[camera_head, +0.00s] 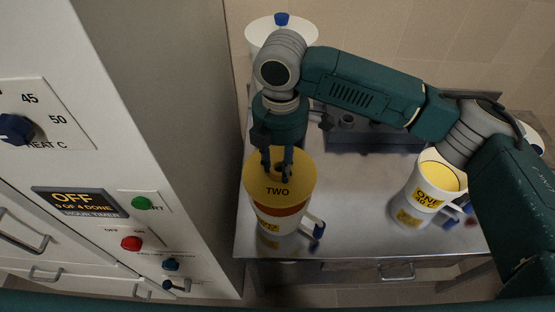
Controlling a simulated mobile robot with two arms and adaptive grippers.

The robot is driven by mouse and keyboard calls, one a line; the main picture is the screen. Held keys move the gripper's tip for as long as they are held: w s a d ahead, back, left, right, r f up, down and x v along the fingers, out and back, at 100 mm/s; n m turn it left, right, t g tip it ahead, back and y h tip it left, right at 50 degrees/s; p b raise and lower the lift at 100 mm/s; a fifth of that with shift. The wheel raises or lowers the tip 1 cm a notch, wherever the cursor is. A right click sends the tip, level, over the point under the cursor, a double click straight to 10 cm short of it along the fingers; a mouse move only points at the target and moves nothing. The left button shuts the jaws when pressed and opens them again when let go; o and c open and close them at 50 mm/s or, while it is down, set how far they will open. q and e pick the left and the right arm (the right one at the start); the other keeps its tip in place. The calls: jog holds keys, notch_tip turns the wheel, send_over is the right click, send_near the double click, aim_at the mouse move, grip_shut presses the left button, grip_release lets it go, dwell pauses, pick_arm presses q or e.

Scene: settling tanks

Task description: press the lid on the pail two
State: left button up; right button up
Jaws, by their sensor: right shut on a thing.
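A yellow lid marked TWO (278,191) is over a white pail (275,222) with an orange band below its rim and a handle at its right. I cannot tell whether the lid is seated or just above the rim. My right gripper (277,172) comes down from above and is shut on the lid's knob, which its fingers mostly hide. My left gripper is not in view.
Pail ONE (425,206), white with yellow inside, stands open at the right of the steel table (350,210). A white lidded pail with a blue knob (281,20) stands behind my arm. A dark rack (370,138) is at the back. A control cabinet (120,130) with an OFF display stands close at the left.

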aim_at(280, 172)
jog(key=shift+f+b, duration=0.35)
jog(key=shift+b, duration=0.05)
jog(key=shift+d+f+b, duration=0.15)
jog(key=shift+f+b, duration=0.45)
jog(key=shift+b, duration=0.1)
notch_tip(280, 172, down, 3)
jog(key=b, duration=0.3)
jog(key=shift+r, duration=0.15)
jog(key=shift+f, duration=0.85)
jog(key=shift+p, duration=1.05)
jog(key=shift+f+p, duration=0.5)
jog(key=shift+p, duration=0.75)
dwell(1.5)
jog(key=o, duration=1.7)
